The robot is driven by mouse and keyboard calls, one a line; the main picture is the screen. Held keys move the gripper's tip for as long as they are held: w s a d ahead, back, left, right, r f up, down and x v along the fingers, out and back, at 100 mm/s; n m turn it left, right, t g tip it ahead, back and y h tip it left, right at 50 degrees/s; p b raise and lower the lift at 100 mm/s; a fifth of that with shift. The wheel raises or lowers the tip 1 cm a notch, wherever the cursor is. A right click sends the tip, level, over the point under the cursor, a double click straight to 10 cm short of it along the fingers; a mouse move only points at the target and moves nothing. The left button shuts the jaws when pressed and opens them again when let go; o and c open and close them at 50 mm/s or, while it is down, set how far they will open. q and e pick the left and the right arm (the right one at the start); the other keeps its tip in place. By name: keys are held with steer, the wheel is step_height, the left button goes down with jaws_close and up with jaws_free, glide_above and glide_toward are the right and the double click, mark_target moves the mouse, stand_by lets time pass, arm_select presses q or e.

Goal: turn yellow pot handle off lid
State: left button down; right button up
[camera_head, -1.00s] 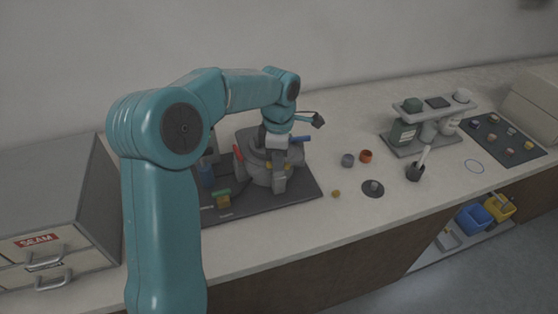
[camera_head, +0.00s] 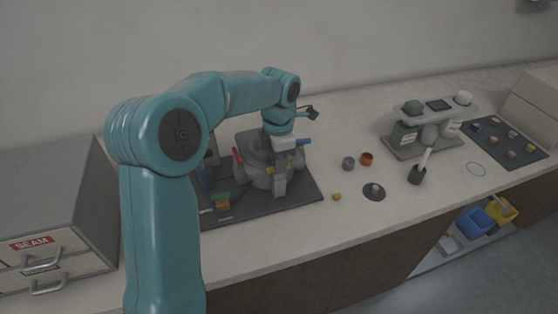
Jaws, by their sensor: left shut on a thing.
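The grey mounting press (camera_head: 254,148) stands on a dark mat (camera_head: 302,189) left of centre, with a round pot and lid that my gripper partly covers. A small patch of the yellow pot handle (camera_head: 270,170) shows at the fingers. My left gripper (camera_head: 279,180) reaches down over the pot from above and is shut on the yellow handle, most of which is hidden. I cannot tell whether the handle is still on the lid. My right gripper is not in view.
A red lever (camera_head: 239,157) and a blue lever (camera_head: 303,141) stick out beside the pot. A green and yellow block (camera_head: 222,201) sits at the mat's front. Small cups, a dark disc (camera_head: 374,192) and a bottle rack (camera_head: 420,143) stand to the right. Grey drawers (camera_head: 60,200) stand left.

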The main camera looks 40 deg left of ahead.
arm_select(q)
steer(key=shift+s+f, duration=0.1)
steer(key=c, duration=1.2)
jaws_free()
steer(key=shift+o, duration=0.2)
steer(key=shift+r, duration=0.25)
step_height(320, 180, up, 16)
steer(key=p, duration=0.2)
steer(key=shift+f, duration=0.1)
